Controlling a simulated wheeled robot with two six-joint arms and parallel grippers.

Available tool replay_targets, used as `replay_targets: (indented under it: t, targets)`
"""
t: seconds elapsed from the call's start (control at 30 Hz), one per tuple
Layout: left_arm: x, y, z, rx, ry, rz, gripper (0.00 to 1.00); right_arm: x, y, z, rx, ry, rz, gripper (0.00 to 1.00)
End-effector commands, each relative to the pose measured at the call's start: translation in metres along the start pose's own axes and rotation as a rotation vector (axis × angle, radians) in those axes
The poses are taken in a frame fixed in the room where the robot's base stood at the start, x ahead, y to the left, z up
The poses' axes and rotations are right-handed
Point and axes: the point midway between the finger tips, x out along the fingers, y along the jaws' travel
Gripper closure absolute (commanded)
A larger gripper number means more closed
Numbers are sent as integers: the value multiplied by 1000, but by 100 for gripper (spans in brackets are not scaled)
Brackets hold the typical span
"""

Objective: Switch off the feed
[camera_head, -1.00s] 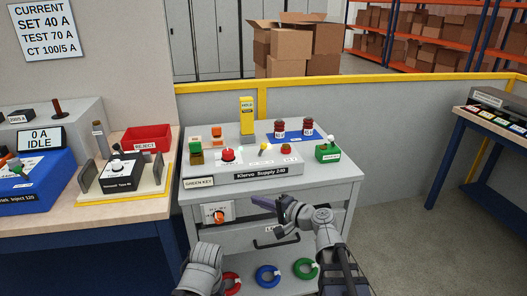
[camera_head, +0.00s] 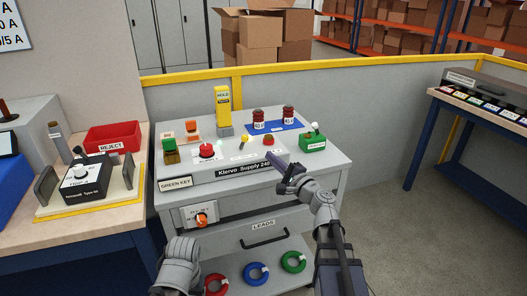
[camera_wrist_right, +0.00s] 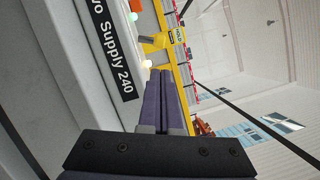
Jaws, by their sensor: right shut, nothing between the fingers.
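The supply unit labelled "Klervo Supply 240" (camera_head: 232,172) sits on top of a grey drawer cabinet. An orange rotary switch (camera_head: 202,220) is on a plate on the cabinet front. My right gripper (camera_head: 272,160) is shut and empty, its fingertips near the unit's front right edge, close to the small red knob. In the right wrist view its closed fingers (camera_wrist_right: 160,76) point along the unit. My left gripper is not visible.
A workbench (camera_head: 110,219) with a red reject tray (camera_head: 112,137) is at left. Coloured rings lie on the lower shelf.

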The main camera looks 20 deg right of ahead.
Motion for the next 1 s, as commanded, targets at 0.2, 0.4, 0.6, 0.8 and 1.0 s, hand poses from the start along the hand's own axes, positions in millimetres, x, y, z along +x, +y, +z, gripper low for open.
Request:
replay_targets:
  t: [0.2,0.4,0.6,0.8,1.0]
  targets:
    - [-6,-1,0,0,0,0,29,42,-1,-1,0,-3,1,100]
    - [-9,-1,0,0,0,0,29,72,-1,0,1,-3,1,100]
    - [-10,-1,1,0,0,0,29,88,0,0,0,-1,1,100]
    - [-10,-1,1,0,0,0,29,92,0,1,-1,-1,1,100]
    - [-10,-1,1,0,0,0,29,91,0,1,0,-1,1,100]
